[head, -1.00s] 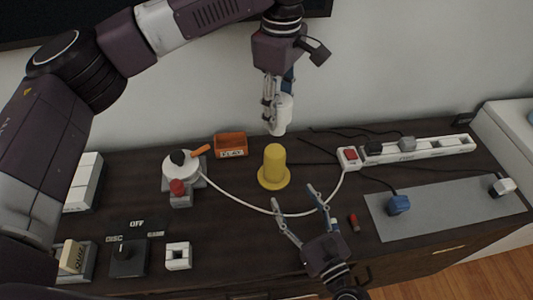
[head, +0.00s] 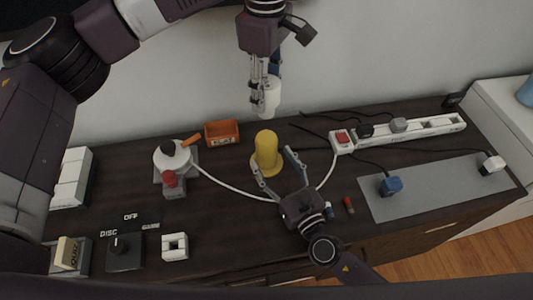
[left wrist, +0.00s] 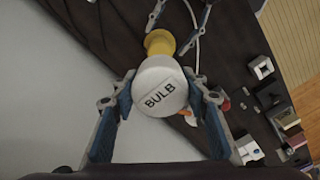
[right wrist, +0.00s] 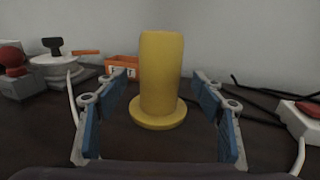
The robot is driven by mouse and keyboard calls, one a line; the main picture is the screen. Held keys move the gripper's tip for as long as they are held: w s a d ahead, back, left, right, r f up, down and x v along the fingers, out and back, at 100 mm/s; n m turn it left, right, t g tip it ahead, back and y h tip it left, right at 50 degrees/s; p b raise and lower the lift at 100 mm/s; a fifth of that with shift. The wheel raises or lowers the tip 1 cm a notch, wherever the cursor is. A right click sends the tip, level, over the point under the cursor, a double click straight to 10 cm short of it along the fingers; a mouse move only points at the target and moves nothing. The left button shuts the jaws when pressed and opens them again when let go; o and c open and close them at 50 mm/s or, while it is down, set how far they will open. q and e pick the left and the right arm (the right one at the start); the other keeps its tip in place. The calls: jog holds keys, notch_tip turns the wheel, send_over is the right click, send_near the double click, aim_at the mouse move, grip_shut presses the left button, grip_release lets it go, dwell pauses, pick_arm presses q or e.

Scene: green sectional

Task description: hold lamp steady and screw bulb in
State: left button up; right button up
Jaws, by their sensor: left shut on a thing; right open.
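The yellow lamp (head: 266,148) stands upright on the dark table, a round post on a wide disc base. It also shows in the right wrist view (right wrist: 161,75). My right gripper (head: 273,170) is open, low over the table, with its fingers to either side of the lamp's near side and apart from it. My left gripper (head: 264,85) is shut on the white bulb (head: 267,98) and holds it above the lamp, slightly towards the wall. The left wrist view shows the bulb (left wrist: 160,86) marked "BULB" between the fingers. The lamp's top is partly hidden there.
An orange bin (head: 221,132) stands behind the lamp to the left. A white round device (head: 172,158) sits left, its white cable crossing the table near the lamp. A power strip (head: 400,131) and grey mat (head: 430,184) lie right. Small red and blue pieces (head: 348,205) lie near the front.

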aim_at(266, 113)
jog(key=shift+x, duration=2.45)
jog(key=shift+c, duration=0.6)
grip_shut()
pick_arm(q)
jog(key=shift+f, duration=2.5)
jog(key=shift+f, duration=0.85)
jog(key=shift+f, duration=0.6)
